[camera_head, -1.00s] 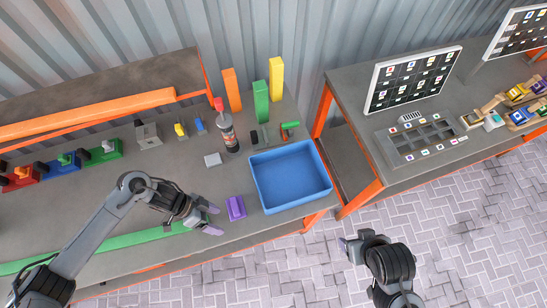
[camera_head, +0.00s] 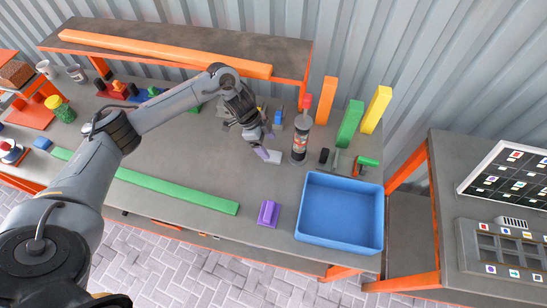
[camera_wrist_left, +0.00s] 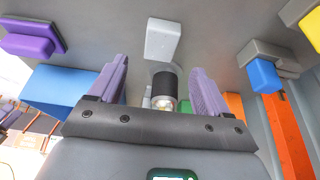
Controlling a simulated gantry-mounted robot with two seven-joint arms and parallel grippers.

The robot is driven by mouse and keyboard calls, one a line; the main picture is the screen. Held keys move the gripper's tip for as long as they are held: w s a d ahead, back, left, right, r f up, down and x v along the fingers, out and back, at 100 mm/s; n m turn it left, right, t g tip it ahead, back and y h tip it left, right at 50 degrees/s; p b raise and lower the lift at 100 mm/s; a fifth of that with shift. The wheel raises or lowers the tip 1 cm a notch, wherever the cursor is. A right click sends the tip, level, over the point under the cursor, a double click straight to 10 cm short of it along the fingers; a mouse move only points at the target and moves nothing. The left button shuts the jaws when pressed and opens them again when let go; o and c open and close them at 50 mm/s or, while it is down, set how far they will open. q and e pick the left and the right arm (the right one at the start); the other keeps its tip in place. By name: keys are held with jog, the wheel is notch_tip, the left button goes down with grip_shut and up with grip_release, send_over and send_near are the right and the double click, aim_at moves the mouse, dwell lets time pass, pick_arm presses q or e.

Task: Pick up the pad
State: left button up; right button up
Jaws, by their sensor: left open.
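A small light-grey pad (camera_head: 275,157) lies flat on the grey workbench (camera_head: 200,165), left of the blue bin. It also shows in the left wrist view as a pale rectangle (camera_wrist_left: 162,38), beyond and roughly between the fingertips. My left gripper (camera_head: 266,147) is open, with its purple-grey fingers close to the pad's left side in the head view. In the left wrist view the open fingers (camera_wrist_left: 158,84) are apart and nothing is held between them. Whether a finger touches the pad I cannot tell. My right gripper is not in view.
A blue bin (camera_head: 341,243) and purple block (camera_head: 268,213) are near the bench's front edge. A spray can or bottle (camera_head: 301,137) stands close right of the pad. Orange, green and yellow boards (camera_head: 350,123) stand behind. A long green board (camera_head: 180,192) lies in front.

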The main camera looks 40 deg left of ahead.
aim_at(274, 155)
pick_arm(q)
jog(key=shift+a+b+x, duration=0.1)
jog(key=shift+b+x, duration=0.05)
jog(key=shift+x, duration=1.4)
jog(key=shift+a+b+x, duration=0.15)
jog(key=shift+x, duration=1.4)
jog(key=shift+s, duration=0.15)
jog(key=shift+c, duration=0.4)
jog(key=c, duration=1.1)
